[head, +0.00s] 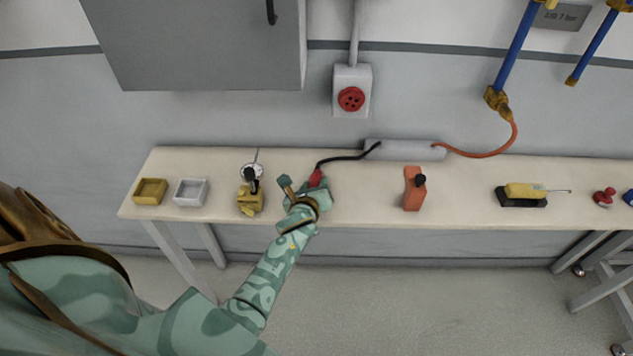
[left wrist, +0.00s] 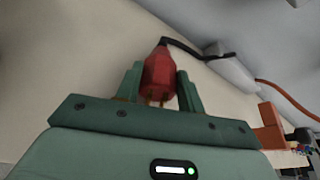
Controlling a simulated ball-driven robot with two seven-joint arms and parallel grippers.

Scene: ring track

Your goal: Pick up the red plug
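The red plug (head: 316,178) is at the left part of the bench, with a black cable running from it to a grey block (head: 405,150) at the back. In the left wrist view the plug (left wrist: 159,73) sits between the two green fingers of my left gripper (left wrist: 161,85), its metal pins toward the palm. Both fingers lie against its sides, so the gripper is shut on it. In the head view my left gripper (head: 307,190) is low over the bench. I cannot tell whether the plug is clear of the bench top. My right gripper is not in view.
A red socket (head: 351,99) is on the wall above. A yellow device (head: 250,198) stands left of my gripper, beyond it white (head: 190,192) and yellow (head: 150,191) trays. An orange block (head: 414,189) stands to the right. The bench between has free room.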

